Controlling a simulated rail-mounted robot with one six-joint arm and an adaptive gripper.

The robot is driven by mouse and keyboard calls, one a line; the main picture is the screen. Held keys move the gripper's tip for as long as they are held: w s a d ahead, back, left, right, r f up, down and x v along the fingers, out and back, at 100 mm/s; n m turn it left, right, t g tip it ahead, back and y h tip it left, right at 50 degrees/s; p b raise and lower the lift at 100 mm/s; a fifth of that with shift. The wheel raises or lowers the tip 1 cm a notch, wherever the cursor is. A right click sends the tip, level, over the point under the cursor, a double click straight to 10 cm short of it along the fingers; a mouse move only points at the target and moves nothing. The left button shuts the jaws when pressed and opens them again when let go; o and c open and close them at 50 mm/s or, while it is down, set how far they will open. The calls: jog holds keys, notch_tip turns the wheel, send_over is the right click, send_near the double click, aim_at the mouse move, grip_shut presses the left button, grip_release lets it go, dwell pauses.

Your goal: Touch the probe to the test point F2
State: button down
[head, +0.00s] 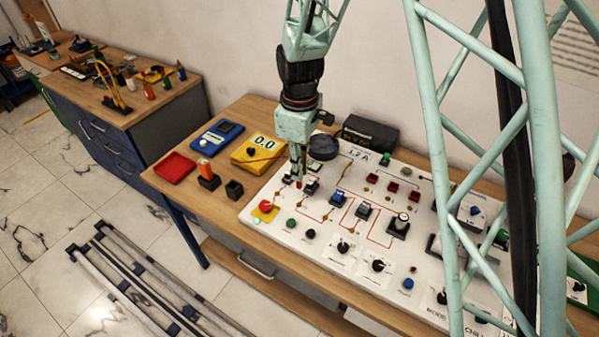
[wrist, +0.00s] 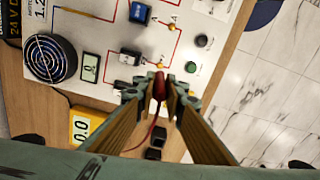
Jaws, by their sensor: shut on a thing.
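My gripper (wrist: 160,98) is shut on a red probe (wrist: 159,84), whose cable trails back between the fingers. In the head view my gripper (head: 298,165) points down over the left part of the white panel (head: 325,257). In the wrist view the probe's tip end lies close to a small gold test point (wrist: 160,65) on a red line; I cannot tell whether they touch. More gold test points (wrist: 172,27) sit along the red lines. Their labels are too small to read, so I cannot tell which is F2.
A yellow meter (head: 246,162) reading 0.0, a blue meter (head: 207,143) and a red tray (head: 174,168) lie left of the panel. An orange probe (head: 205,165) stands in a black holder beside an empty holder (head: 234,189). Switches and knobs rise from the panel around my gripper.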

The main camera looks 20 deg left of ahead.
jog(key=shift+r, duration=0.55)
dwell(0.4)
jog(key=w+d+f+m+b, duration=0.1)
jog(key=w+d+m+b, duration=0.2)
jog(key=d, duration=0.9)
jog(key=w+d+f+m+b, duration=0.2)
jog(key=w+d+m+b, duration=0.2)
jog(key=d+m, duration=0.4)
jog(key=w+d+f+m+b, duration=0.2)
jog(key=w+d+m+b, duration=0.2)
jog(key=d, duration=1.3)
jog(key=shift+w+d+f+m, duration=0.2)
jog(key=shift+w+m, duration=0.25)
jog(key=shift+m, duration=0.25)
jog(key=shift+w+r, duration=0.1)
